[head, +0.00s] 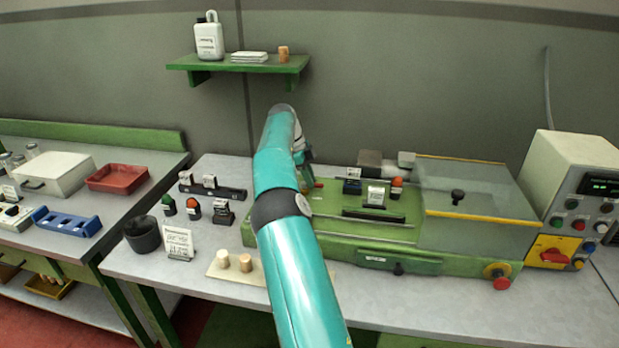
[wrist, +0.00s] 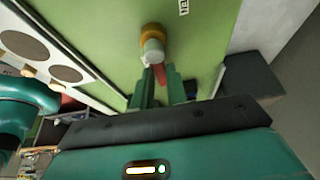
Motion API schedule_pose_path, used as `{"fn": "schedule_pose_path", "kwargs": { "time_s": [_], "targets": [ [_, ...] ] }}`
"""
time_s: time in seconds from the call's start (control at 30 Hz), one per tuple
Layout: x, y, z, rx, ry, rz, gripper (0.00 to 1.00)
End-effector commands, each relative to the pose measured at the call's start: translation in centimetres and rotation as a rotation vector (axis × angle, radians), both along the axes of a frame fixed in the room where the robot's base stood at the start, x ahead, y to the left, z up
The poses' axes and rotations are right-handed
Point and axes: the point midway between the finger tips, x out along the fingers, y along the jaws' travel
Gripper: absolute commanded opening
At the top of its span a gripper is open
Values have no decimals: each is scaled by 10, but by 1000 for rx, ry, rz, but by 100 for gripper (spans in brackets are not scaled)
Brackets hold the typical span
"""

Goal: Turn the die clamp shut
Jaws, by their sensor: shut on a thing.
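The die clamp (wrist: 152,45) shows in the wrist view as a round grey and orange hub on a green surface, with a red lever (wrist: 160,74) pointing down from it. My gripper (wrist: 155,76) has its two green fingers on either side of the red lever, shut on it. In the head view my teal arm hides most of the clamp and the gripper. Only a small red tip (head: 319,184) shows right of the arm, at the left end of the green machine (head: 270,232).
The machine's clear guard (head: 475,195) covers its right part. A control box (head: 575,190) stands at the far right. A green shelf (head: 235,66) hangs above.

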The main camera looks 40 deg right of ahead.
Motion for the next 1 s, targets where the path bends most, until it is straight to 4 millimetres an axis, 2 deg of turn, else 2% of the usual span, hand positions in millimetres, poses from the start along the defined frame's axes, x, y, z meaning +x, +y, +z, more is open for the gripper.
{"fn": "schedule_pose_path", "kwargs": {
  "time_s": [0.37, 0.4, 0.5, 1.0],
  "targets": [
    [0, 1, 0, 2, -1, -6, 0],
    [0, 1, 0, 2, -1, -6, 20],
    [0, 1, 0, 2, 0, -5, 36],
    [-2, -1, 5, 1, -1, -4, 36]
  ]
}}
